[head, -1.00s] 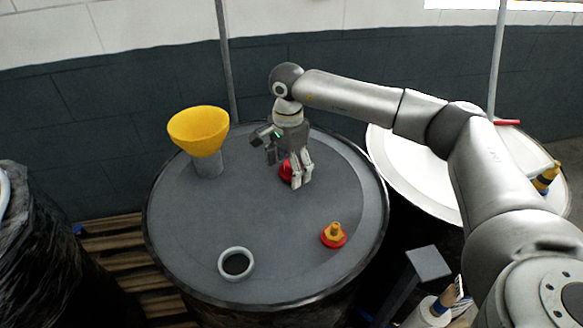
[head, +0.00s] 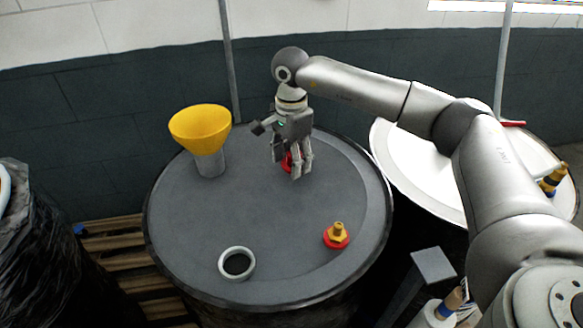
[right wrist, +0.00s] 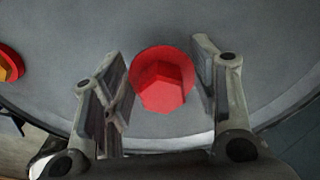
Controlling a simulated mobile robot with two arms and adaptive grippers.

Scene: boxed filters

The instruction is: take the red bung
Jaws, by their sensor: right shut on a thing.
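The red bung (head: 287,162) is near the back of the dark drum top (head: 220,215), partly hidden by my right gripper in the head view. In the right wrist view the bung (right wrist: 162,82) shows a round red flange and a faceted head. My right gripper (head: 299,174) points down at it. In the right wrist view its two fingers stand on either side of the bung, and the right gripper (right wrist: 160,62) is shut on it. I cannot tell whether the bung touches the drum top. My left gripper is not in view.
A yellow funnel (head: 200,128) stands at the drum's back left. A pale ring around a dark opening (head: 236,263) is at the front. A brass fitting on a red base (head: 337,235) sits at the right. A white-topped drum (head: 405,165) stands to the right, wrapped black goods (head: 45,250) to the left.

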